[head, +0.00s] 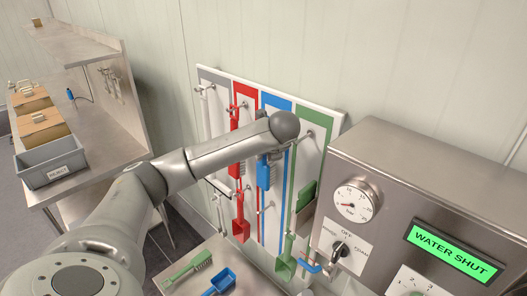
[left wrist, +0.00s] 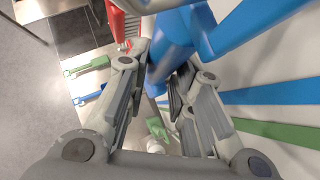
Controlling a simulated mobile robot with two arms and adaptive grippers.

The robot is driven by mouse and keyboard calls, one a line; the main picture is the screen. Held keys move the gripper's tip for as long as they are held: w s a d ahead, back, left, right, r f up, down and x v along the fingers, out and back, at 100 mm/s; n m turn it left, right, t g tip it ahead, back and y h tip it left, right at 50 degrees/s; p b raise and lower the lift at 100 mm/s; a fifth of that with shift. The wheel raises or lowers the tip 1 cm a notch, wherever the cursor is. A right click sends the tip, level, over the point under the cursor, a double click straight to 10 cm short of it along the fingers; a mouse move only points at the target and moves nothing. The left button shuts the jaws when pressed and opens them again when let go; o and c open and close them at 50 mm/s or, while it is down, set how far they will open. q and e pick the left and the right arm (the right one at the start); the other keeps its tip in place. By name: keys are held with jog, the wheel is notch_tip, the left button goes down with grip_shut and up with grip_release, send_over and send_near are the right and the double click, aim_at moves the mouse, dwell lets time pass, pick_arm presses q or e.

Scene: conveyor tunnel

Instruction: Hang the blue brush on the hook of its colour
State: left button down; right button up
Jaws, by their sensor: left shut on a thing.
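The blue brush (head: 263,172) is upright in front of the blue stripe of the colour-coded board, below my left arm in the head view. In the left wrist view a blue handle (left wrist: 172,50) lies between the fingers of my left gripper (left wrist: 160,85), which is shut on it. I cannot tell whether the brush touches this hook. My right gripper is in neither view.
A red brush (head: 235,120) and red dustpan (head: 241,226) hang left of the blue stripe. A green scoop (head: 286,262) hangs to its right. A steel control box (head: 385,160) stands close on the right.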

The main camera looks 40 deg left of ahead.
pick_arm(q)
jog(key=shift+w+d+r, duration=0.1)
jog(key=shift+w+r, duration=0.1)
jog(key=shift+r, duration=0.1)
dwell(0.6)
jog(key=shift+d+f, duration=0.1)
jog(key=shift+f, duration=0.25)
jog(key=shift+w+d+f, duration=0.15)
jog(key=shift+d+f, duration=0.05)
jog(key=shift+f, duration=0.35)
dwell(0.5)
jog(key=c, duration=1.2)
grip_release()
jog(key=shift+r, duration=0.1)
